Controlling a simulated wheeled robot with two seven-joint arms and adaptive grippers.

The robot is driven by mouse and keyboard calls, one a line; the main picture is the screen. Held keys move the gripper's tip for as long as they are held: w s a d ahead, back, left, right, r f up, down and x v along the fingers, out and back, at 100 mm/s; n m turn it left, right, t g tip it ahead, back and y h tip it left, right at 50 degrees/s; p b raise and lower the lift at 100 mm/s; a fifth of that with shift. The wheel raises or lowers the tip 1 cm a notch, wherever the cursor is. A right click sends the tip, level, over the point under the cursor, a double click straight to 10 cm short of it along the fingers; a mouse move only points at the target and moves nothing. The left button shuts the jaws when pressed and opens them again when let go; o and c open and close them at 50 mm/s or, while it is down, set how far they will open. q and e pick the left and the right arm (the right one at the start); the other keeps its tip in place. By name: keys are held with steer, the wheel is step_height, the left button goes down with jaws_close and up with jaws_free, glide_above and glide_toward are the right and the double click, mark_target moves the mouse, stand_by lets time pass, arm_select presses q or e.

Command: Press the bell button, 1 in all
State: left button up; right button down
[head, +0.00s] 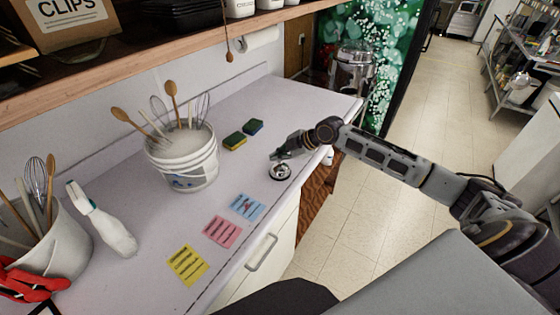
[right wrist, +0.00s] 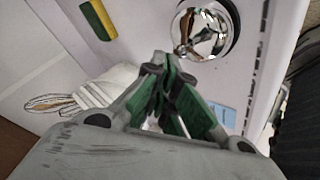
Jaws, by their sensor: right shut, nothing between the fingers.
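The bell (head: 280,171) is a small shiny silver dome on a dark base, standing upright near the front edge of the counter. It also shows in the right wrist view (right wrist: 208,32), at the top, just beyond my fingertips. My right gripper (head: 274,155) is shut and empty, close above the bell and slightly behind it. In the right wrist view its green-padded fingers (right wrist: 160,75) meet just below the dome. I cannot tell whether they touch it. The top button is not clearly seen. My left gripper is not in view.
Two sponges (head: 235,141) lie behind the bell. A white bucket of utensils (head: 184,170) stands to its left. Blue, pink and yellow notes (head: 222,229) lie nearer. A spray bottle (head: 108,228) is farther left. A wooden shelf (head: 150,72) overhangs the counter's back.

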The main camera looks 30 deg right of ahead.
steer(key=shift+r+p, duration=0.3)
steer(key=shift+r, duration=0.15)
steer(key=shift+r+p, duration=2.05)
steer(key=shift+r, duration=0.5)
